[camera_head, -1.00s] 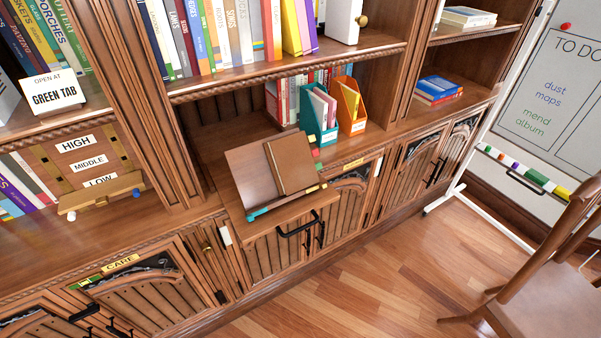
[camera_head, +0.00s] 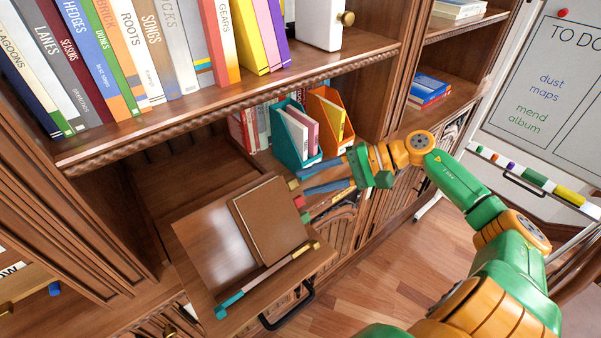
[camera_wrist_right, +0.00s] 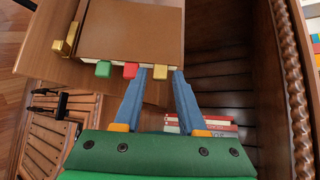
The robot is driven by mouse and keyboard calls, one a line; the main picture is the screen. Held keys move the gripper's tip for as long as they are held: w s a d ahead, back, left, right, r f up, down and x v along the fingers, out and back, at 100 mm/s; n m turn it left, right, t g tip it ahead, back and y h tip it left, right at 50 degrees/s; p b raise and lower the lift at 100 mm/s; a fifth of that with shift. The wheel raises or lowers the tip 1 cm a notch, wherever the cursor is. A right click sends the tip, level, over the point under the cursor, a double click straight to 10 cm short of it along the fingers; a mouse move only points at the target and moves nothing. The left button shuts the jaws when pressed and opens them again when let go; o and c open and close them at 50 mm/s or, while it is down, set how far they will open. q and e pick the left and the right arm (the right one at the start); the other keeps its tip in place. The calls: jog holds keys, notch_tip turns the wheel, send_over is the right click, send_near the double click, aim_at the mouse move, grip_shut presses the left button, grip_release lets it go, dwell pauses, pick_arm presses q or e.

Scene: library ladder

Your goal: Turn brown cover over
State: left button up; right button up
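The brown cover (camera_head: 270,220) is on a closed book lying on a tilted wooden stand (camera_head: 200,240); it also shows in the right wrist view (camera_wrist_right: 130,30). Green (camera_wrist_right: 103,69), red (camera_wrist_right: 130,71) and yellow (camera_wrist_right: 160,72) tabs stick out from the book's edge. My right gripper (camera_head: 304,182) reaches in from the right to that edge. In the right wrist view its two blue fingers (camera_wrist_right: 159,75) are apart, with the yellow tab between their tips. I cannot tell whether they touch it. My left gripper is not in view.
A bar with teal and gold ends (camera_head: 265,280) lies along the stand's lower edge. A teal file holder (camera_head: 290,145) and an orange one (camera_head: 328,115) stand close behind my right gripper. Shelves of books rise above. Wooden floor is clear at the front.

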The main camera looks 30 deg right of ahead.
jog(key=shift+w+a+f, duration=0.25)
jog(key=shift+w, duration=0.2)
jog(key=shift+w+a+f, duration=0.2)
jog(key=shift+w+a, duration=0.05)
jog(key=shift+w, duration=0.15)
jog(key=shift+w+f, duration=0.15)
jog(key=shift+f, duration=0.05)
jog(key=shift+c, duration=1.3)
grip_shut()
